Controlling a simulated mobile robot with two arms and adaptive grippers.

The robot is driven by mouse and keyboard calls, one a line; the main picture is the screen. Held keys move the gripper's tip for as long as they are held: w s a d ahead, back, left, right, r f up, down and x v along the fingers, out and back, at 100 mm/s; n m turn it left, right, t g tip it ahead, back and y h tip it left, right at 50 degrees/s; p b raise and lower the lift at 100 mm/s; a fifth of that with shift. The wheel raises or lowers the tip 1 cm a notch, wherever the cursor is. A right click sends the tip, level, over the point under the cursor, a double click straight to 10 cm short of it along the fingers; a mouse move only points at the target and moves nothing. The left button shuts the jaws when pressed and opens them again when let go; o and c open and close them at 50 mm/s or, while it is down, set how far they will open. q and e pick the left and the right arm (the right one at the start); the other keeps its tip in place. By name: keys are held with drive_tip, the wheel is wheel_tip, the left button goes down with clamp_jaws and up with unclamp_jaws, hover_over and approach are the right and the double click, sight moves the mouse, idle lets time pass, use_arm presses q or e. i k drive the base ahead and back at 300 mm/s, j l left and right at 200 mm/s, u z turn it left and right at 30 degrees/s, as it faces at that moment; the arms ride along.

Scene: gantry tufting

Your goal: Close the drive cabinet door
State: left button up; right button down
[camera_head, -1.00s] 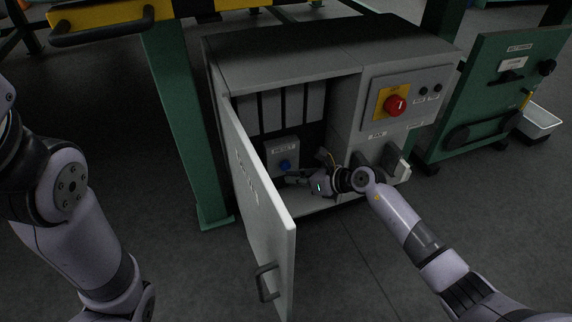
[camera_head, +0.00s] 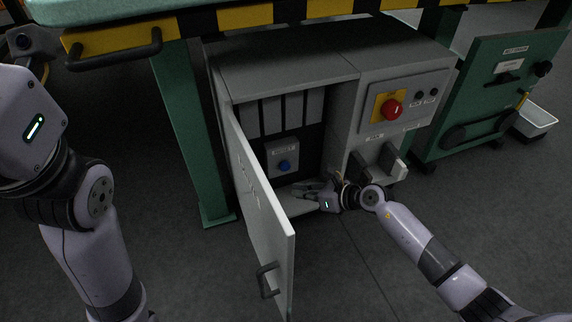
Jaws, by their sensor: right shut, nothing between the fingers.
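The drive cabinet (camera_head: 285,62) is a grey box under the gantry with its left compartment open. Its pale door (camera_head: 258,195) stands wide open, swung out towards me from the left side. A dark handle (camera_head: 268,280) is on the door's lower free end. My right gripper (camera_head: 305,189) is shut and empty, low in the compartment's mouth, below a blue reset button (camera_head: 285,166) and to the right of the door. It looks apart from the door. My left arm (camera_head: 85,200) is at the left edge; its fingers are not in view.
A red knob on a yellow plate (camera_head: 391,109) and dark handles (camera_head: 392,160) are on the cabinet's right front. A green post (camera_head: 190,140) stands left of the cabinet. A green unit (camera_head: 490,95) and a white tray (camera_head: 533,120) are at right. Floor in front is clear.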

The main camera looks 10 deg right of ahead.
sight(272, 235)
drive_tip(key=k, duration=1)
